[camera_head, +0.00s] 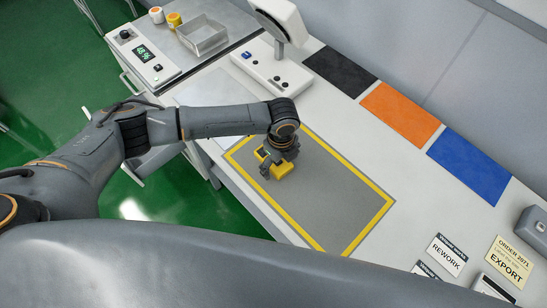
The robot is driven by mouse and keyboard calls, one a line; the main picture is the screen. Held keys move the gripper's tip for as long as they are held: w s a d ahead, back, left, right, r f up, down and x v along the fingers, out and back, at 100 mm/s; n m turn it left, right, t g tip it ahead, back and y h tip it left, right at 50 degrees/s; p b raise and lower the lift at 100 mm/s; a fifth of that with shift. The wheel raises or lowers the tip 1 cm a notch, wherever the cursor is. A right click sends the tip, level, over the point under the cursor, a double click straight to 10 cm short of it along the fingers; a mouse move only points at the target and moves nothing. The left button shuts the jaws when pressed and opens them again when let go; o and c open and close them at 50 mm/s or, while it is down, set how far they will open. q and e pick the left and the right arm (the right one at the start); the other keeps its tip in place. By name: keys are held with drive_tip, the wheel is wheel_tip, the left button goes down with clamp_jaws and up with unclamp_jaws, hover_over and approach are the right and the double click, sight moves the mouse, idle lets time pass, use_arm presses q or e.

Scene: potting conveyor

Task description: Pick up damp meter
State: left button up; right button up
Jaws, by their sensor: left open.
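A small yellow object (284,171), which looks like the damp meter, lies on the grey mat (335,205) with the yellow border, near its left end. My left gripper (268,164) is open and right down at the yellow object, with its fingers close about it. The gripper and wrist hide part of the object, and I cannot tell whether the fingers touch it. My right gripper is not in view.
Black (340,70), orange (400,113) and blue (470,165) panels line the bench's back. A white device (278,75) stands behind my wrist. Signs reading REWORK (446,254) and EXPORT (508,263) are at lower right. The mat's right part is clear.

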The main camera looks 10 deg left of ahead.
use_arm(q)
drive_tip(key=c, duration=1.3)
drive_tip(key=shift+r, duration=0.15)
